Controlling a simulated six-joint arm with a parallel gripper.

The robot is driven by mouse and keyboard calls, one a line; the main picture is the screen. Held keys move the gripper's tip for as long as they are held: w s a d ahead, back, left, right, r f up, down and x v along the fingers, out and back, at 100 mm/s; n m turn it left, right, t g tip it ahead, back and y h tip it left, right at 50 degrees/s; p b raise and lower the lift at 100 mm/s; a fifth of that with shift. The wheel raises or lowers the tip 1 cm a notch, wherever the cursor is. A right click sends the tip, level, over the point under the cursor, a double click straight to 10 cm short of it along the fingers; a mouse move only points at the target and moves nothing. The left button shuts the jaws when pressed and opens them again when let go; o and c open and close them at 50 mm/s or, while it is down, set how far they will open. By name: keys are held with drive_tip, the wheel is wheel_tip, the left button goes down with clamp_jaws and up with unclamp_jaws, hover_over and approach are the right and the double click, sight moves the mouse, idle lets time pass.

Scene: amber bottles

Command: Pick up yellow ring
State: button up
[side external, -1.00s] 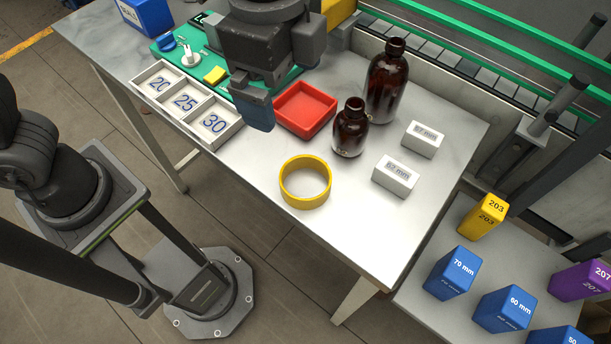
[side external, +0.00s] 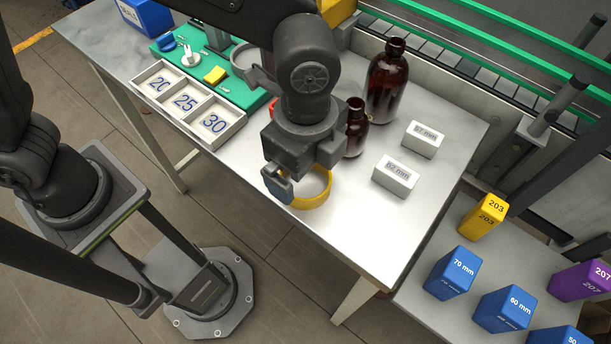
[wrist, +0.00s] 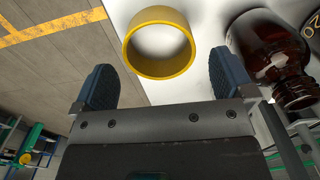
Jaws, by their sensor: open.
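The yellow ring (side external: 319,201) lies flat on the light table, near its front edge. In the side view my gripper (side external: 280,187) hangs over the ring and hides its left and back parts. In the wrist view the ring (wrist: 186,64) shows whole, ahead of and between the two blue fingertips (wrist: 158,84). The fingers are spread wide and nothing is between them. The ring appears apart from both fingers, though the height gap is hard to judge.
A small amber bottle (side external: 355,130) stands close behind the ring, and a larger one (side external: 387,82) stands farther back. Two white blocks (side external: 395,177) (side external: 424,139) are to the right. A tray with numbered compartments (side external: 228,134) is at left. The table's front right is clear.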

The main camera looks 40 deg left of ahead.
sight(305, 187)
drive_tip(key=shift+f, duration=1.9)
drive_tip(key=c, duration=0.8)
drive_tip(key=shift+r, duration=0.15)
